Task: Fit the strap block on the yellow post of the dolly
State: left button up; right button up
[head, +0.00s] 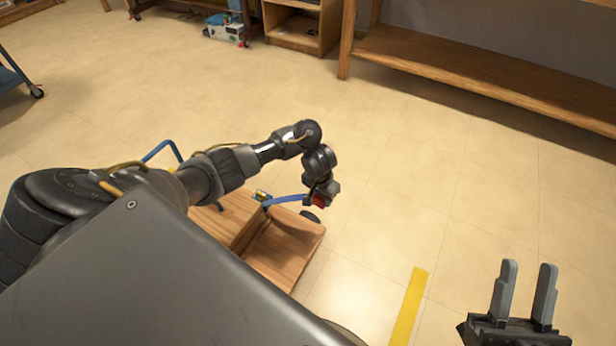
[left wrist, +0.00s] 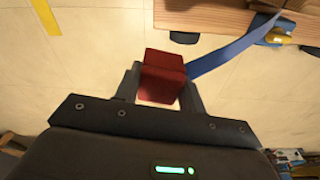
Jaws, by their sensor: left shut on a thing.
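The red strap block (head: 319,200) is held in my left gripper (head: 323,192), beyond the dolly's edge and above the floor. In the left wrist view the red block (left wrist: 163,75) sits between the two fingers, with the blue strap (left wrist: 225,55) running from its side. The strap (head: 288,199) leads to a blue fitting with a small yellow part (head: 262,194) on the wooden dolly (head: 290,248). The yellow part also shows in the left wrist view (left wrist: 279,38); whether it is the post is unclear. My right gripper (head: 525,268) is open and empty, at the lower right.
A yellow strip (head: 408,305) lies on the tiled floor between the dolly and my right gripper. Wooden shelving (head: 480,70) stands at the back. A blue handle (head: 163,150) rises behind my left arm.

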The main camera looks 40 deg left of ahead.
pick_arm(q)
jog(key=w+d+r+m, duration=0.3)
jog(key=w+d+r, duration=0.3)
jog(key=d+r, duration=0.45)
jog(key=s+d+r+m+h, duration=0.1)
jog(key=d+r+m, duration=0.2)
jog(key=r, duration=0.5)
jog(key=s+d+r+m, duration=0.15)
jog(key=d+r, duration=0.25)
jog(key=r, duration=0.4)
jog(key=s+a+r+m, duration=0.2)
jog(key=s+a+r, duration=0.5)
jog(key=s+a, duration=0.4)
jog(key=shift+s+r+g, duration=0.25)
jog(key=shift+r+g, duration=0.05)
jog(key=shift+r, duration=0.1)
